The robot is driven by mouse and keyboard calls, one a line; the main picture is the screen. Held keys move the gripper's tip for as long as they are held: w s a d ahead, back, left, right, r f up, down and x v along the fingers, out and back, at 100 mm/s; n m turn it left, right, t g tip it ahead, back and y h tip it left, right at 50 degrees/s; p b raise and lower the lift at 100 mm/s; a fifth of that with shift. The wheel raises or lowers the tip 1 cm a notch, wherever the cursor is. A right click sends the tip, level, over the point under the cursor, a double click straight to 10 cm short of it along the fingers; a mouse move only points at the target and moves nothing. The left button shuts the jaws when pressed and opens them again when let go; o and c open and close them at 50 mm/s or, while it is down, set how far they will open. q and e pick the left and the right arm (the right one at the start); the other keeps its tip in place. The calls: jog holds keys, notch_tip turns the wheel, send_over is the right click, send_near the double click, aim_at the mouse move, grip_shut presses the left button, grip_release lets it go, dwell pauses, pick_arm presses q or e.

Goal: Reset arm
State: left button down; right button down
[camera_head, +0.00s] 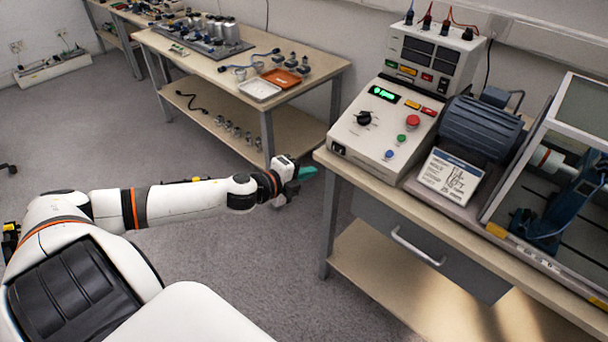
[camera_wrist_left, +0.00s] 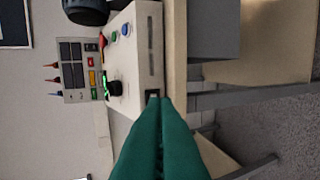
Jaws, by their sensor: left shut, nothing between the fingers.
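My left gripper (camera_head: 307,173) is at the end of my outstretched left arm, near the left front corner of the workbench (camera_head: 350,168). Its green fingers are together with nothing between them. In the left wrist view the shut fingers (camera_wrist_left: 160,105) point toward the control box (camera_wrist_left: 135,50) and the bench edge. They look apart from the bench in the head view. My right gripper is not in view.
The control box (camera_head: 384,128) has a green display, a black knob and a red button. A motor (camera_head: 480,128) and a clear-walled enclosure (camera_head: 560,170) stand right of it. Another table (camera_head: 200,62) holds trays and parts. Grey floor between is clear.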

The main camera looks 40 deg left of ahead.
pick_arm(q)
jog(key=shift+s+r, duration=0.15)
jog(key=shift+s, duration=0.3)
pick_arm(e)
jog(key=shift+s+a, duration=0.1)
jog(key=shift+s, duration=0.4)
